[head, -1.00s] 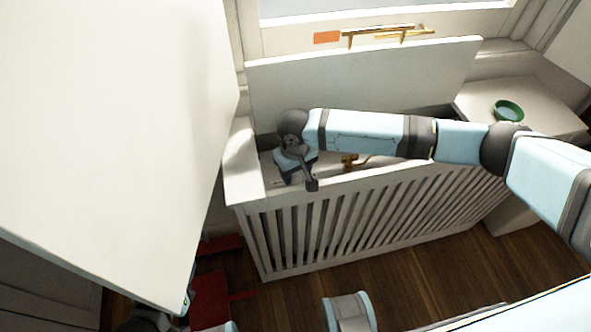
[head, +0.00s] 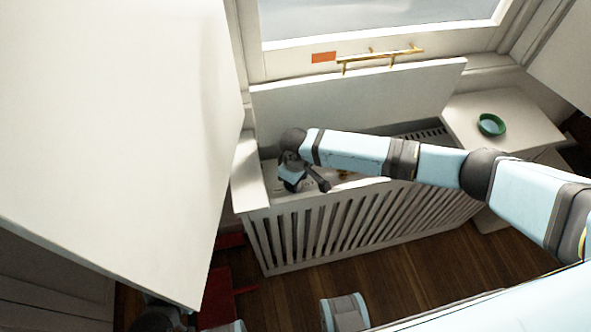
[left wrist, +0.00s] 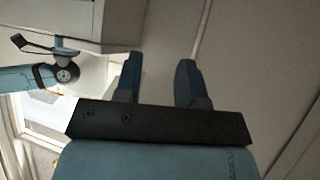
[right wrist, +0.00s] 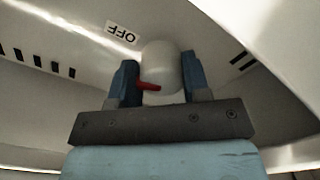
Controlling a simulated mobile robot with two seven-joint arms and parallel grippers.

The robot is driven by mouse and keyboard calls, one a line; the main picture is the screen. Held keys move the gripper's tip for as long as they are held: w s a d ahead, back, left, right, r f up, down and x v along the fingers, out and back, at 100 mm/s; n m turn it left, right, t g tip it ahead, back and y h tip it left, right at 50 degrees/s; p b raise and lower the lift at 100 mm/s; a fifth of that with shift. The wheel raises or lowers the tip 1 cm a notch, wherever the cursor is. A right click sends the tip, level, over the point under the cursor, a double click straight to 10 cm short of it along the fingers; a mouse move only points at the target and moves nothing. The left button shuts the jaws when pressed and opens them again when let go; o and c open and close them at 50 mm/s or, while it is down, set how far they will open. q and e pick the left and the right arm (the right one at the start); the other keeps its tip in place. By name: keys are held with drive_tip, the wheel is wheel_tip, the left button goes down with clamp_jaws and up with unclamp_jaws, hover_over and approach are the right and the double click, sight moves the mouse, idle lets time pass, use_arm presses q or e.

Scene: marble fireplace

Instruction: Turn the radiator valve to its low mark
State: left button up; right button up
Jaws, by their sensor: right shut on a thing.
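The radiator valve knob (right wrist: 162,62) is a pale rounded cylinder with a red pointer (right wrist: 148,86) on its near side, pointing left in the right wrist view. My right gripper (right wrist: 160,78) is shut on the knob, one finger on each side. An upside-down OFF label (right wrist: 124,33) lies just left of the knob, with several black marks farther left and right. I cannot tell which mark is low. In the head view my right gripper (head: 291,183) reaches inside the open radiator cover (head: 275,212); the knob is hidden there. My left gripper (left wrist: 157,82) is open and empty.
The raised lid (head: 360,98) stands behind my right arm. A large white panel (head: 120,120) fills the left and hides most of my left arm. A green bowl (head: 491,125) sits on the ledge at right. A brass handle (head: 380,60) is on the window.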

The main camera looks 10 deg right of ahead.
drive_tip(key=n+p, duration=0.2)
drive_tip(key=shift+r+n, duration=0.15)
drive_tip(key=shift+n, duration=0.25)
drive_tip(key=n+p, duration=0.1)
drive_tip(key=n, duration=0.1)
drive_tip(key=shift+w+d+n, duration=0.1)
drive_tip(key=shift+n, duration=0.3)
drive_tip(key=n+p, duration=0.1)
drive_tip(key=n, duration=0.1)
drive_tip(key=shift+n, duration=0.3)
drive_tip(key=n+p, duration=0.1)
drive_tip(key=n, duration=0.2)
drive_tip(key=shift+w, duration=0.2)
use_arm(q)
drive_tip(key=r, duration=0.3)
drive_tip(key=shift+s+a, duration=0.25)
drive_tip(key=shift+a, duration=0.05)
use_arm(e)
drive_tip(key=shift+n, duration=0.7)
use_arm(q)
drive_tip(key=shift+d+r, duration=0.1)
use_arm(e)
drive_tip(key=o, duration=0.9)
use_arm(q)
drive_tip(key=shift+r, duration=0.1)
